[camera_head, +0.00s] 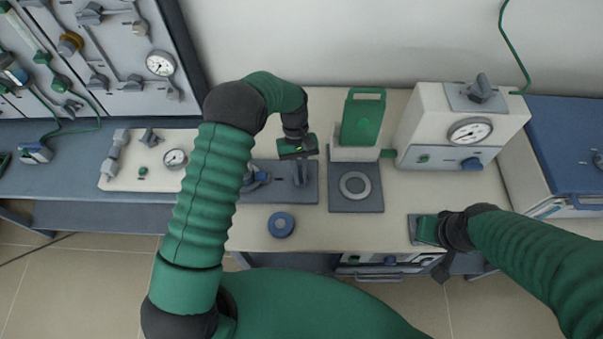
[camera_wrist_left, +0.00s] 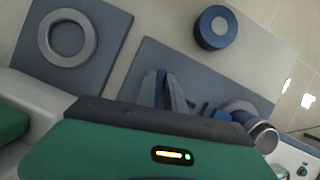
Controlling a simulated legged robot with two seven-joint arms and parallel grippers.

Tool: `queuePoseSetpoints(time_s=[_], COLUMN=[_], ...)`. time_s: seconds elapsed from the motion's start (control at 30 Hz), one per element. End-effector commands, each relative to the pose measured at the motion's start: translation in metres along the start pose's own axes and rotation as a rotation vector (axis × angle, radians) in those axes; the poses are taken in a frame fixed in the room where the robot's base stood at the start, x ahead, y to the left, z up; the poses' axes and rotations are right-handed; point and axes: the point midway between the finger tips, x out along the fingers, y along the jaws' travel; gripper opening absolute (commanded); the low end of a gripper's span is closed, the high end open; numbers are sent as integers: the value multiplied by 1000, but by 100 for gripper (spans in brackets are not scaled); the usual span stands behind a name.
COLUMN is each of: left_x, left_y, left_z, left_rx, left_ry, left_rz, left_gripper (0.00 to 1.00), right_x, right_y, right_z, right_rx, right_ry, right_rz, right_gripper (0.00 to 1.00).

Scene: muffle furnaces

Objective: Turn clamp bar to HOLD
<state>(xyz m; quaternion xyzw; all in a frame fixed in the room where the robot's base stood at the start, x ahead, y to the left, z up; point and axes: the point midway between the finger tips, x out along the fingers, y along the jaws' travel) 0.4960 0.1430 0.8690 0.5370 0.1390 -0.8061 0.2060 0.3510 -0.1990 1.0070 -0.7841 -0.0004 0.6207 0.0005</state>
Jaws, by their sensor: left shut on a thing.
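My left gripper (camera_head: 300,172) reaches down to the grey plate (camera_head: 230,216) on the bench and is shut on a small upright part, which I take to be the clamp bar. The fingers hide most of it. In the left wrist view, my left gripper (camera_wrist_left: 166,92) shows grey fingers close together over the plate (camera_wrist_left: 205,72). A blue-and-metal fitting (camera_head: 256,178) sits on the same plate, to the left of the gripper. I cannot read a HOLD mark. My right gripper (camera_head: 428,230) is low over the bench's front right; its jaws cannot be made out.
To the right are a stand with a grey ring (camera_head: 355,185) and a green block (camera_head: 363,118), then a white gauge box (camera_head: 460,130). A white gauge panel (camera_head: 125,182) is at the left.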

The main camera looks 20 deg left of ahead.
Motion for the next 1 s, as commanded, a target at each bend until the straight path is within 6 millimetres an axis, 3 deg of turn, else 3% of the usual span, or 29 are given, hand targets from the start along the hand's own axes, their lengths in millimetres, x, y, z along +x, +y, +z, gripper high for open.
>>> queuePoseSetpoints(time_s=[0.4,0.97,1.0], left_x=[-4,-5,-5], left_y=[0,0,1], left_z=[-4,-5,-5], left_rx=[191,222,222], left_ry=[16,19,19], left_rz=[-74,-85,-85], left_gripper=[0,0,16], right_x=[0,0,0], right_y=[0,0,0], right_z=[0,0,0], right_rx=[0,0,0], right_ry=[0,0,0], right_rz=[0,0,0], right_gripper=[36,36,36])
